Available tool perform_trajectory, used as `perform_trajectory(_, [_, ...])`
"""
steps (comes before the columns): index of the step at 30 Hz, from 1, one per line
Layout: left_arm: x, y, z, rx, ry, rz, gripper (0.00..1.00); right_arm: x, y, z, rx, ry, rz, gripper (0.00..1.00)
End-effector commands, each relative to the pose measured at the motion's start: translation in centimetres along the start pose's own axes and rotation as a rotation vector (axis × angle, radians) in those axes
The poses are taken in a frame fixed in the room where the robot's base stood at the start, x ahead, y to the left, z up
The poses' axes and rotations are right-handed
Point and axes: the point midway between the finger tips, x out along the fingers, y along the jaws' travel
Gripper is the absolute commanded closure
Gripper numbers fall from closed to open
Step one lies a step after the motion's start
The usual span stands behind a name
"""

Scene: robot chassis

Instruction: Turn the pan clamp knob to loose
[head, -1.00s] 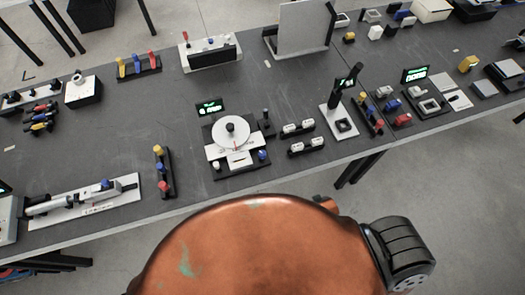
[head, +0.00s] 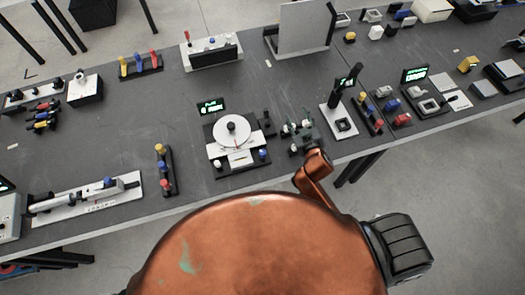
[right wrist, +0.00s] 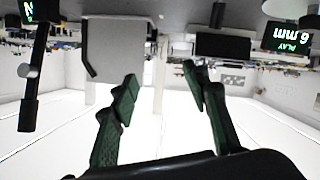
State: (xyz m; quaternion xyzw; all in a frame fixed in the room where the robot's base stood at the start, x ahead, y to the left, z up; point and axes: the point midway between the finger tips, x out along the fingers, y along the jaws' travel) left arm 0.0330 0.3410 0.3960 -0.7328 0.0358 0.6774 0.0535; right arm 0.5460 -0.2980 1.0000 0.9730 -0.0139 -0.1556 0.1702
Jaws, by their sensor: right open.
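The station with a white round dial (head: 231,131) stands near the front middle of the table in the head view. The dial carries a dark centre post and a red mark. A blue knob (head: 262,154) sits at its front right and a white knob (head: 217,164) at its front left. I cannot tell which is the pan clamp knob. My left gripper is not in view.
A lit display (head: 211,106) stands behind the dial, and a black post (head: 266,120) stands between the station and my gripper. A white stand (head: 340,120) is to the right. A rack of coloured knobs (head: 163,170) is to the left. The table behind the dial is mostly clear.

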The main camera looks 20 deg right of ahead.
Motion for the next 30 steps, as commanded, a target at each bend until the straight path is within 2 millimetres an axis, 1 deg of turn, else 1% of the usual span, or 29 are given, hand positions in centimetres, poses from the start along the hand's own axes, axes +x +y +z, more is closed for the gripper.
perform_trajectory(1, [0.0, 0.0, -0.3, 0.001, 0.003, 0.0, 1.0, 0.8, -1.1, -4.7, -0.039, 0.128, -0.019, 0.57])
perform_trajectory(2, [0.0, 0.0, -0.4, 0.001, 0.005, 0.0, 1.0, 0.9, -2.0, -7.6, -0.064, 0.209, -0.038, 0.57])
perform_trajectory(3, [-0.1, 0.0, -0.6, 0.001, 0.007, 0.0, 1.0, 0.8, -3.7, -11.7, -0.102, 0.329, -0.071, 0.57])
perform_trajectory(5, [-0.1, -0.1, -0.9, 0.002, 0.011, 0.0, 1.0, -0.3, -7.0, -17.5, -0.172, 0.51, -0.145, 0.57])
perform_trajectory(6, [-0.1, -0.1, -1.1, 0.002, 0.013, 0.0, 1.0, -1.5, -9.7, -20.8, -0.229, 0.626, -0.208, 0.57])
perform_trajectory(7, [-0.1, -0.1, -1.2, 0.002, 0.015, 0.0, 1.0, -2.6, -11.9, -22.9, -0.274, 0.708, -0.263, 0.57])
perform_trajectory(8, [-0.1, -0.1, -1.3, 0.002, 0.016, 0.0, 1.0, -3.8, -14.2, -24.5, -0.323, 0.782, -0.32, 0.57])
perform_trajectory(9, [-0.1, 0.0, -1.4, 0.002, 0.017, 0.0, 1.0, -5.6, -17.3, -26.2, -0.393, 0.874, -0.405, 0.57])
perform_trajectory(11, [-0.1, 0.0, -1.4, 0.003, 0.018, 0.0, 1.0, -8.3, -21.9, -27.1, -0.511, 0.985, -0.546, 0.57])
perform_trajectory(12, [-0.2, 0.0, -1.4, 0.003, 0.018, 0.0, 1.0, -9.9, -24.9, -26.8, -0.599, 1.04, -0.649, 0.57])
perform_trajectory(13, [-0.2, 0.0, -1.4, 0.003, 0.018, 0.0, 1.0, -11.1, -26.9, -26.1, -0.67, 1.071, -0.727, 0.57])
perform_trajectory(14, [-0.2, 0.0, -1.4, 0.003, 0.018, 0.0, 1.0, -12.0, -28.7, -25.1, -0.744, 1.09, -0.806, 0.57])
perform_trajectory(15, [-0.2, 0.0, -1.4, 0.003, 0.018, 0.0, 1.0, -12.9, -30.9, -23.1, -0.847, 1.1, -0.915, 0.57])
perform_trajectory(17, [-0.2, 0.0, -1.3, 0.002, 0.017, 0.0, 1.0, -13.7, -33.0, -19.4, -1.012, 1.075, -1.073, 0.57])
perform_trajectory(18, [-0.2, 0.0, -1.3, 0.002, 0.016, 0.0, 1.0, -13.6, -33.8, -16.5, -1.128, 1.033, -1.175, 0.57])
perform_trajectory(19, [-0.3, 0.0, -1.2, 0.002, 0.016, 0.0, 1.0, -13.3, -33.9, -14.2, -1.215, 0.984, -1.245, 0.57])
perform_trajectory(20, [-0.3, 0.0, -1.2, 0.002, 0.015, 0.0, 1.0, -12.8, -33.6, -12.0, -1.299, 0.926, -1.31, 0.57])
perform_trajectory(21, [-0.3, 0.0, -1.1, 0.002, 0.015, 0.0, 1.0, -11.8, -32.7, -9.1, -1.409, 0.831, -1.385, 0.57])
perform_trajectory(22, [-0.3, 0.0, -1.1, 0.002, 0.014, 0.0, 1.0, -11.0, -31.8, -7.2, -1.485, 0.753, -1.432, 0.57])
perform_trajectory(23, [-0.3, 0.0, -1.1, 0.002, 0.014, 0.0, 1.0, -10.0, -30.5, -5.5, -1.556, 0.667, -1.472, 0.57])
perform_trajectory(24, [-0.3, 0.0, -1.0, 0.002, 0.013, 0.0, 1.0, -8.8, -28.7, -3.5, -1.64, 0.551, -1.51, 0.57])
perform_trajectory(26, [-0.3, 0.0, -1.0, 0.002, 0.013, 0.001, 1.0, -7.0, -25.6, -1.3, -1.743, 0.376, -1.545, 0.57])
perform_trajectory(27, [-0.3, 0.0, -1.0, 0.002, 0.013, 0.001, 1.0, -6.0, -23.6, -0.3, -1.796, 0.271, -1.556, 0.57])
perform_trajectory(30, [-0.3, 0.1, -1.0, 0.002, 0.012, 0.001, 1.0, -4.2, -19.5, 1.1, -1.881, 0.058, -1.557, 0.57])
